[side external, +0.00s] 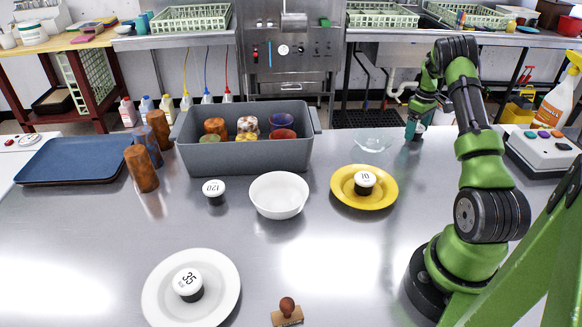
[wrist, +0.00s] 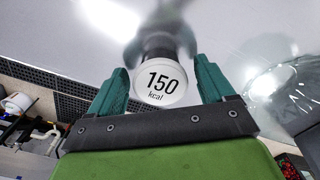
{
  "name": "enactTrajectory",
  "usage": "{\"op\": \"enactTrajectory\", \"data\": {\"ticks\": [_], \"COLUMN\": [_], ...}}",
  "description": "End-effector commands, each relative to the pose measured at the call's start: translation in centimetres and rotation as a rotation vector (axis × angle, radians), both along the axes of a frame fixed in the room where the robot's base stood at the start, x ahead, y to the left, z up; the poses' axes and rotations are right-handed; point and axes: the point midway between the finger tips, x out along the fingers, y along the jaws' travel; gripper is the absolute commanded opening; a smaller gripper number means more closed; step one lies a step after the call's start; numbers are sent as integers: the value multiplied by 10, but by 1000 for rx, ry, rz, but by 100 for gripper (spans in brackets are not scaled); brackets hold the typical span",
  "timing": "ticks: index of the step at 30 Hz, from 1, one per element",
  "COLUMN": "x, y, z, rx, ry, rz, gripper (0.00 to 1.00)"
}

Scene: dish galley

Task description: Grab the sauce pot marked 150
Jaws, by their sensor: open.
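My gripper is open. In the side view my gripper (side external: 414,128) is low over the far right part of the steel table, and the pot there is mostly hidden by it. Other pots are marked 120 (side external: 214,191), 10 (side external: 365,182) on a yellow plate (side external: 343,196), and 35 (side external: 187,283) on a white plate (side external: 157,300).
A clear glass bowl (side external: 371,144) stands just left of my gripper; it also shows in the wrist view (wrist: 284,92). A grey bin (side external: 240,158) with cups, a white bowl (side external: 279,196), brown cups (side external: 142,169), a blue tray (side external: 80,160) and a stamp (side external: 287,312) occupy the table.

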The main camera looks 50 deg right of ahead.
Motion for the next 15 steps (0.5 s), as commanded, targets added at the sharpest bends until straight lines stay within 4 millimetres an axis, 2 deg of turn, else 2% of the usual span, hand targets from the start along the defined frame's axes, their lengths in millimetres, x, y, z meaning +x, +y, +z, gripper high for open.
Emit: {"op": "enactTrajectory", "data": {"ticks": [6, 15], "x": [0, 0], "y": [0, 0], "z": [-1, 0], "rx": [0, 0], "ry": [0, 0], "rz": [0, 0], "gripper": [80, 34]}}
